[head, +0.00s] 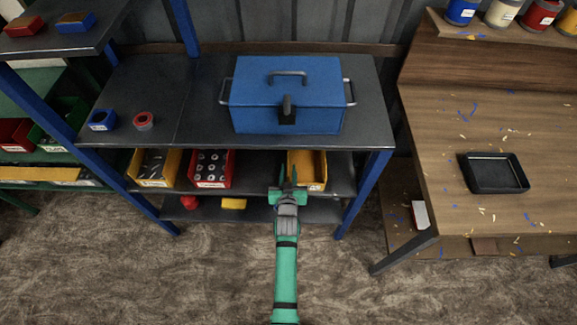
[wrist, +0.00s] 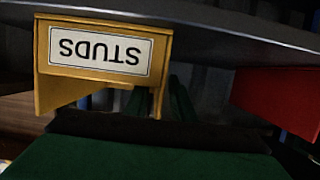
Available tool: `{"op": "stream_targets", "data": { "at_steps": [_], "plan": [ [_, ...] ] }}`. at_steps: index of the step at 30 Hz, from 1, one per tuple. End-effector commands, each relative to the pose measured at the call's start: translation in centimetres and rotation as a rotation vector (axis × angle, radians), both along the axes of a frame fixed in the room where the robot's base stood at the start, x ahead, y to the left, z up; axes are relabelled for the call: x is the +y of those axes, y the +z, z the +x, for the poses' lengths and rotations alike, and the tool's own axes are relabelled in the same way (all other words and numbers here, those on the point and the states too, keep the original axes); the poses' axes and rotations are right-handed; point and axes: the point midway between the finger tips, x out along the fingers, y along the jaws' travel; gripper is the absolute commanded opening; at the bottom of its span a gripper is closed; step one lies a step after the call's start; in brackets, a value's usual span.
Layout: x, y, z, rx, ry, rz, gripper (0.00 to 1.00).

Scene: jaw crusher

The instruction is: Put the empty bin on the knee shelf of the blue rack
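In the head view, a yellow bin (head: 316,172) sits at the right of the shelf just below the top of the blue rack (head: 361,198); its visible inside looks empty. In the wrist view the picture is upside down, and the yellow bin (wrist: 60,75) carries the label STUDS. My gripper (head: 288,178) is at the bin's left side. Its fingers, also in the wrist view (wrist: 160,100), stand apart, seemingly one on each side of a side wall. Contact cannot be told. A lower shelf (head: 270,211) shows beneath, partly hidden by my arm.
A yellow bin (head: 155,168) and a red bin (head: 212,168), both with contents, share the shelf to the left. A blue toolbox (head: 260,100) stands on the top. Small red and yellow items lie on the lower shelf. A wooden bench (head: 450,130) is at right.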

Motion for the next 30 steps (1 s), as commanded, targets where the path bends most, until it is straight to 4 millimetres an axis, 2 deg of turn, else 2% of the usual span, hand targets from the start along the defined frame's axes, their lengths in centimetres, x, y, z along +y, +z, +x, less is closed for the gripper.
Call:
{"op": "stream_targets", "data": {
  "at_steps": [3,9,19,22,26,30],
  "plan": [
    [0.1,0.6,-2.4,0.000,0.001,0.000,0.23],
    [0.1,1.7,-5.7,0.001,0.001,0.000,0.23],
    [0.1,2.4,-8.6,0.001,0.000,0.000,0.23],
    [0.2,2.3,-10.2,0.000,-0.001,0.004,0.23],
    [0.4,2.2,-14.6,-0.003,-0.007,0.012,0.23],
    [0.5,3.0,-20.7,-0.011,-0.013,0.020,0.23]
  ]
}}
